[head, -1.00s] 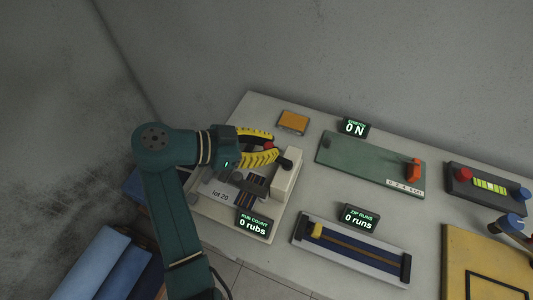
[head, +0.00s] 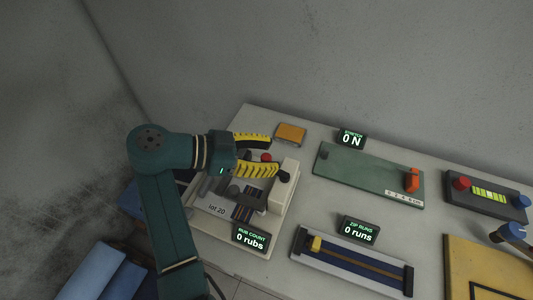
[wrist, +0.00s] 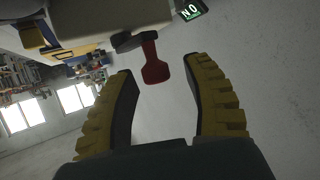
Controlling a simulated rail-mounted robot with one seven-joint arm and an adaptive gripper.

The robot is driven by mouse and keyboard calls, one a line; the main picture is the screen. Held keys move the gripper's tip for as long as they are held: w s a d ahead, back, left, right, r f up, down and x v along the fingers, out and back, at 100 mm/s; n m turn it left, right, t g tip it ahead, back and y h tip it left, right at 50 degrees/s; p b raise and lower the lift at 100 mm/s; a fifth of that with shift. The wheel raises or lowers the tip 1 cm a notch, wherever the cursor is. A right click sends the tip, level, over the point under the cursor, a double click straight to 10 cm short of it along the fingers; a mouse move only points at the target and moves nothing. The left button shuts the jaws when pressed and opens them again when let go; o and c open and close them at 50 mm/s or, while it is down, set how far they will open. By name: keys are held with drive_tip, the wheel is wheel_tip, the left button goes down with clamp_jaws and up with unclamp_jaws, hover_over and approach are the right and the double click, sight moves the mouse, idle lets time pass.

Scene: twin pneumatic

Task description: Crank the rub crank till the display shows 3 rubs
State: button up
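The rub tester (head: 215,222) stands at the left end of the bench, marked "lot 20". Its display (head: 251,237) reads "RUB COUNT 0 rubs". The crank's red knob (head: 265,157) shows between the yellow fingers of my gripper (head: 273,157) in the head view. In the wrist view the red knob (wrist: 154,66) sits on a dark crank arm (wrist: 131,40), ahead of and between the fingertips of my gripper (wrist: 158,76). The gripper is open, with clear space on both sides of the knob. The fingers partly hide the tester in the head view.
A pale block (head: 285,188) with a dark knob stands right of the fingers. An orange pad (head: 290,133) lies behind. The green stretch board (head: 365,175) and zip slider (head: 350,262) are to the right. Blue rolls (head: 95,268) are at lower left.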

drive_tip(key=v, duration=1.2)
drive_tip(key=shift+f, duration=0.1)
